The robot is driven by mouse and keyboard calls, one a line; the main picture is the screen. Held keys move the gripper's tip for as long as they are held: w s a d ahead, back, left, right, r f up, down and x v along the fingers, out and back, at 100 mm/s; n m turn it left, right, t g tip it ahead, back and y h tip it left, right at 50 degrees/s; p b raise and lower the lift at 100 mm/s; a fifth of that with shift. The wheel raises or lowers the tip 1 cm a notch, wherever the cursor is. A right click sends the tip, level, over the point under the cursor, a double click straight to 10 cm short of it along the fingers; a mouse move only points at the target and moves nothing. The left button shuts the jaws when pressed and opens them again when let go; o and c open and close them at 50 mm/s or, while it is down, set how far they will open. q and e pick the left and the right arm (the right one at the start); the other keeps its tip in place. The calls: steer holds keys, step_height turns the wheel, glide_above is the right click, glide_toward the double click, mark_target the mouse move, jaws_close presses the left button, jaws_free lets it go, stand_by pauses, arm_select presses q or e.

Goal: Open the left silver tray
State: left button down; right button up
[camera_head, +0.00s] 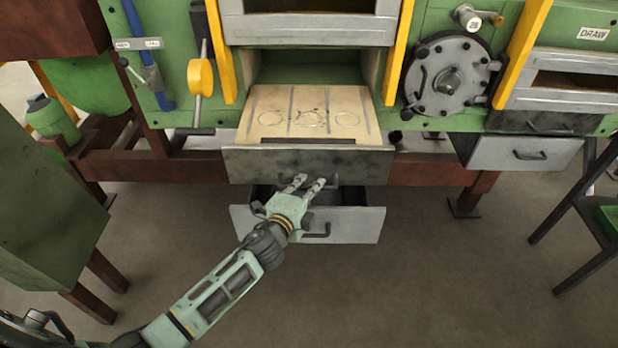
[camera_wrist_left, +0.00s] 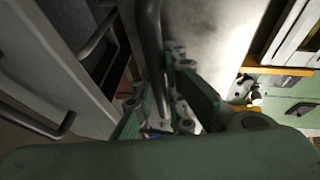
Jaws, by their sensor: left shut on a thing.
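The left silver tray (camera_head: 360,226) is the lower grey drawer under the middle opening. It stands partly out, with a dark gap behind its front, and its handle (camera_head: 318,235) is beside my wrist. Above it, a darker grey drawer (camera_head: 250,164) with a pale marked top stands pulled out. My left gripper (camera_head: 308,181) reaches over the lower tray to the upper drawer's handle. In the left wrist view, its fingers are shut around a dark bar handle (camera_wrist_left: 152,45). The lower tray's front (camera_wrist_left: 45,65) shows at left there. My right gripper is not in view.
Another silver drawer (camera_head: 500,152) stands out at the right. A green cabinet (camera_head: 45,210) is at the left, and a dark-legged stand (camera_head: 575,200) is at the right. The floor (camera_head: 430,285) in front is clear.

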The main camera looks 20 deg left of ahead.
arm_select(q)
steer(key=shift+s+d+f, duration=0.1)
steer(key=shift+s+d, duration=0.05)
steer(key=shift+s, duration=0.5)
steer(key=shift+s+d+f, duration=0.1)
steer(key=shift+s+d, duration=0.05)
steer(key=shift+s, duration=0.45)
steer(key=c, duration=2.1)
jaws_free()
steer(key=shift+r, duration=0.1)
steer(key=v, duration=1.2)
